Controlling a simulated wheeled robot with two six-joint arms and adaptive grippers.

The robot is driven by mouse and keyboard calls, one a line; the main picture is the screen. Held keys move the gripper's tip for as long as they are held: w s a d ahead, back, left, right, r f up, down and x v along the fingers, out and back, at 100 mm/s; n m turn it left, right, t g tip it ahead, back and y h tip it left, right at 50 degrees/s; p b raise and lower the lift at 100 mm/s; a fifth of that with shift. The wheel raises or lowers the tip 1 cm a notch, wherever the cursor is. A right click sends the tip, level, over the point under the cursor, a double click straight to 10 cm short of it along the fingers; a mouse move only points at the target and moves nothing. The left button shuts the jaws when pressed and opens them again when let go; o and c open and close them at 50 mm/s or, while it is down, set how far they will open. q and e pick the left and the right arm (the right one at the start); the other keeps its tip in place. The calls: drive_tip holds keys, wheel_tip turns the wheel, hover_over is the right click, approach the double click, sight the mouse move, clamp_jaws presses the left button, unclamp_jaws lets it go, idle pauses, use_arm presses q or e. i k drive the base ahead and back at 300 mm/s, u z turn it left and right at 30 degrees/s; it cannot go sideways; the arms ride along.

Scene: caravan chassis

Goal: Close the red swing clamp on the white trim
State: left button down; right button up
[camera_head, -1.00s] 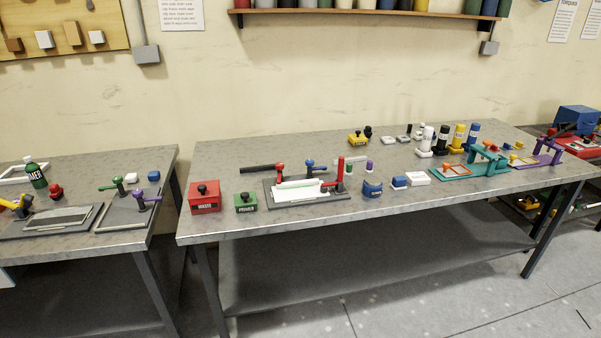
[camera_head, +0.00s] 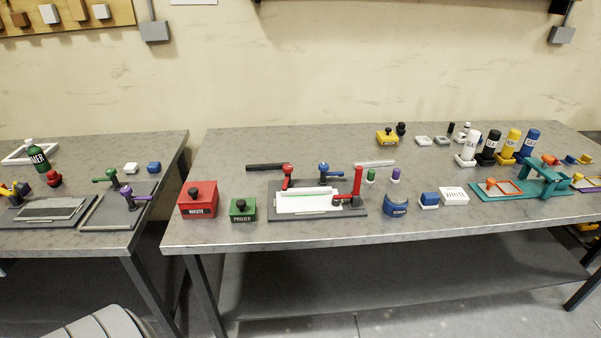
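The white trim (camera_head: 302,203) lies flat on a dark grey fixture plate (camera_head: 345,213) on the middle bench, with a thin green strip along it. A red clamp (camera_head: 287,176) stands at the plate's back left, its black handle (camera_head: 266,167) pointing left, away from the trim. Another red clamp part (camera_head: 357,182) stands upright at the right end, with a dark low part (camera_head: 347,200) beside the trim's end. A blue-topped clamp (camera_head: 324,171) stands behind the trim. Whether any clamp touches the trim is too small to tell. Neither of my grippers is in view.
A red WASTE box (camera_head: 198,200) and a green box (camera_head: 242,210) stand left of the plate. A blue block (camera_head: 395,206) and a white box (camera_head: 454,196) stand right of it. A teal fixture (camera_head: 520,182) is farther right. The bench's front strip is clear.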

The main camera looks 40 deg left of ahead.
sight(287, 168)
drive_tip(key=u, duration=0.3)
drive_tip(key=i, duration=0.75)
drive_tip(key=u, duration=0.5)
